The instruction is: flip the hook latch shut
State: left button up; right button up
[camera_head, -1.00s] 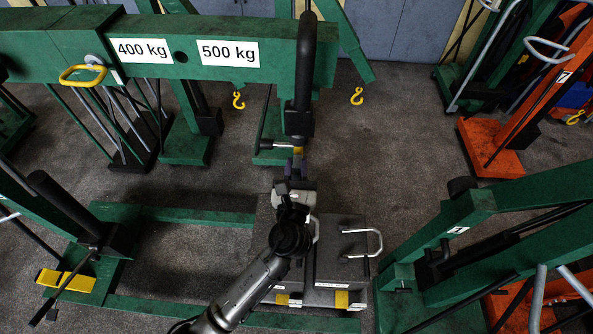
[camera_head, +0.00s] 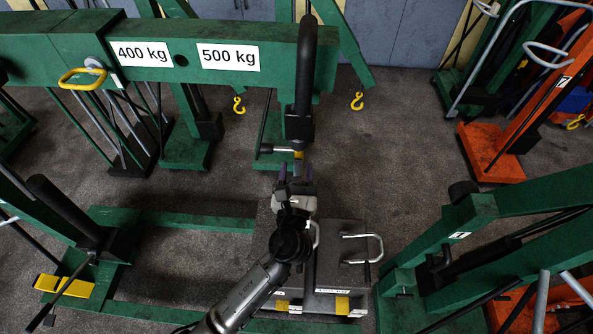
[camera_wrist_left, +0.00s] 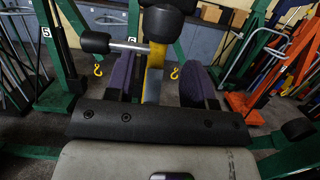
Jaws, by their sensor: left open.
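The green crane beam (camera_head: 150,45) carries a black upright fitting (camera_head: 303,75) at its end. A small yellow hook part (camera_head: 298,154) shows just below that fitting, with a silver rod (camera_head: 281,149) beside it. My left gripper (camera_head: 296,172) is open just below the yellow part. In the left wrist view, the yellow part (camera_wrist_left: 155,70) stands between the two dark purple fingers, with visible room on the right. The silver rod (camera_wrist_left: 128,46) with a black knob (camera_wrist_left: 95,42) crosses near the left finger. I cannot clearly tell the latch from the hook body.
A grey block (camera_head: 345,240) with metal handles (camera_head: 372,238) lies below my arm. A green jack frame (camera_head: 470,235) stands at right, and an orange jack (camera_head: 495,150) behind it. Yellow hooks (camera_head: 357,101) hang at the back.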

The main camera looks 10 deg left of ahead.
pick_arm(q)
jog(key=shift+s, duration=0.1)
jog(key=a+b+v, duration=0.1)
jog(key=b+v, duration=0.1)
jog(key=v, duration=1.1)
jog(key=shift+s+d+b, duration=0.35)
jog(key=shift+d+b, duration=0.05)
jog(key=shift+d, duration=0.1)
